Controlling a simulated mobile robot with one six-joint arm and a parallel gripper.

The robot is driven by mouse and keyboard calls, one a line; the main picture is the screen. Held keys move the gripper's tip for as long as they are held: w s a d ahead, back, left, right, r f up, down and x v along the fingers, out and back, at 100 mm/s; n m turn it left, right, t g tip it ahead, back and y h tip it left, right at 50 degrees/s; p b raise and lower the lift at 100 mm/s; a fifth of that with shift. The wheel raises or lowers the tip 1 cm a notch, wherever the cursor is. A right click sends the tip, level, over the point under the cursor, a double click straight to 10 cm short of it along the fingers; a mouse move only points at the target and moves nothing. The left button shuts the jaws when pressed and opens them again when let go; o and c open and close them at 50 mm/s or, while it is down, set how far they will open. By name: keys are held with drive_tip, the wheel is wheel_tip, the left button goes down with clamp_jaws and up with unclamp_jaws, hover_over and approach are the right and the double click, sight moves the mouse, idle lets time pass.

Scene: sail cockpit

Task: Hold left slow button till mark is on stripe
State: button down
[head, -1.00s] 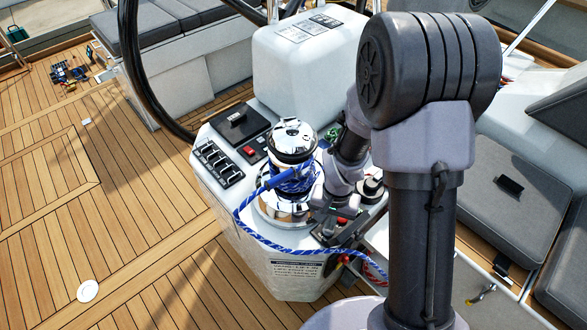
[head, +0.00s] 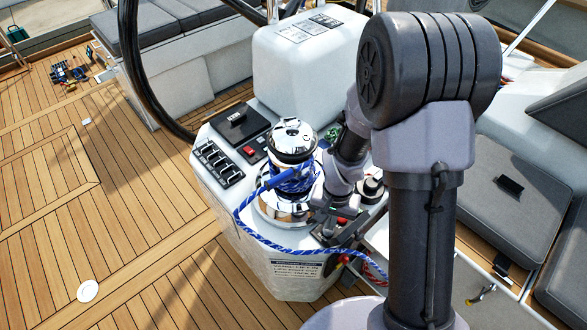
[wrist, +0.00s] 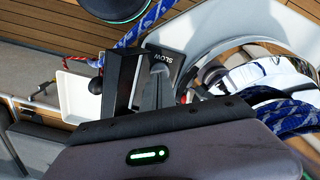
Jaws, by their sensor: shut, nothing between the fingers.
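My gripper (head: 328,212) is low at the front right of the chrome winch (head: 291,140), over the small control panel there. Blue and white rope (head: 285,183) is wrapped around the winch drum, and a length loops out to the left and down across the front of the console. I cannot make out the mark or the stripe.
A white console (head: 265,285) carries the winch, a row of black switches (head: 218,163) and a red switch (head: 248,150). A black wheel rim (head: 135,70) stands behind. Grey cushions (head: 500,195) lie at right. Open teak deck (head: 110,220) is at left.

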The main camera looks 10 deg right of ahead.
drive_tip(key=shift+f+b, duration=0.95)
drive_tip(key=shift+f, duration=0.1)
idle(1.9)
wheel_tip(320, 180, up, 9)
drive_tip(key=p, duration=0.6)
drive_tip(key=shift+p, duration=0.3)
drive_tip(key=shift+r, duration=0.15)
